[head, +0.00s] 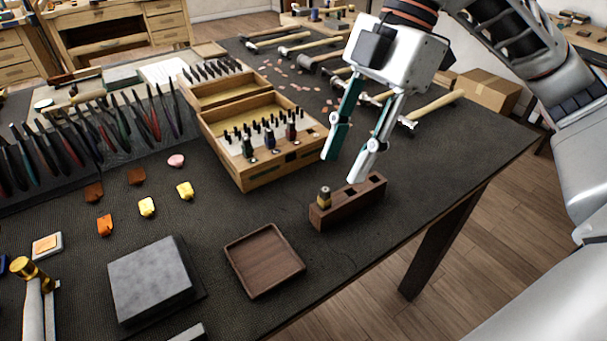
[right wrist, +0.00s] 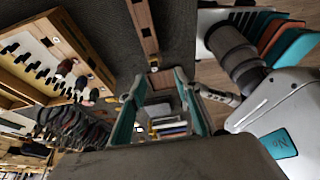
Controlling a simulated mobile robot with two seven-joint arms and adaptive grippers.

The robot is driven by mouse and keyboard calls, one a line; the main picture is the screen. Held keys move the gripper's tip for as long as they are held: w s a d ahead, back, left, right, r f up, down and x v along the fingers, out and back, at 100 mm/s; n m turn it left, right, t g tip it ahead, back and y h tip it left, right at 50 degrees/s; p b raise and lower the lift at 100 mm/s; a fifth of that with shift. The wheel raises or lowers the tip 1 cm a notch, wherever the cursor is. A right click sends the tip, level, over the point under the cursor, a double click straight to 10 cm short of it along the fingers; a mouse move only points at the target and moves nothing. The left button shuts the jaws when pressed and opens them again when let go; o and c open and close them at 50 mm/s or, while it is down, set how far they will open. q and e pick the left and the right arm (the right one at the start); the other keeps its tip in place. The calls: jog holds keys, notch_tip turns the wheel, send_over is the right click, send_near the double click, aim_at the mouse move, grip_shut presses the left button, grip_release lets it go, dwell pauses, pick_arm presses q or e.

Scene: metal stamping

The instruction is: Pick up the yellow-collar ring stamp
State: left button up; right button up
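A small stamp with a yellowish collar (head: 324,195) stands upright in the left end of a dark wooden block (head: 345,207); the block's other visible slots look empty. My right gripper (head: 345,166) is open, its two fingers apart and pointing down above and behind the block, clear of the stamp. In the right wrist view its teal-lined fingers (right wrist: 159,76) are spread with nothing held, and the wooden block (right wrist: 143,25) lies ahead of them. Pale metal parts (head: 38,312) under a brass cylinder (head: 33,272) show at the lower left; I cannot tell whether they are my left gripper.
An open wooden box (head: 262,177) of punches and collared stamps stands behind the block. A square wooden tray (head: 264,260) and a grey slab (head: 150,278) lie in front. Several hammers (head: 435,105) lie at the back. The table's right edge is close to the block.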

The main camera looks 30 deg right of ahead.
aim_at(326, 189)
jog(key=shift+w+a+f, duration=0.2)
jog(key=shift+w+f, duration=0.05)
jog(key=shift+f, duration=0.25)
jog(key=shift+b+x, duration=0.3)
jog(key=shift+x, duration=0.75)
jog(key=b+x, duration=0.1)
jog(key=x, duration=0.3)
jog(key=shift+w+a+f, duration=0.1)
jog(key=shift+w+f, duration=0.1)
jog(key=shift+f, duration=0.15)
pick_arm(q)
jog(key=shift+s+f, duration=0.25)
jog(key=shift+f, duration=0.45)
pick_arm(e)
grip_shut()
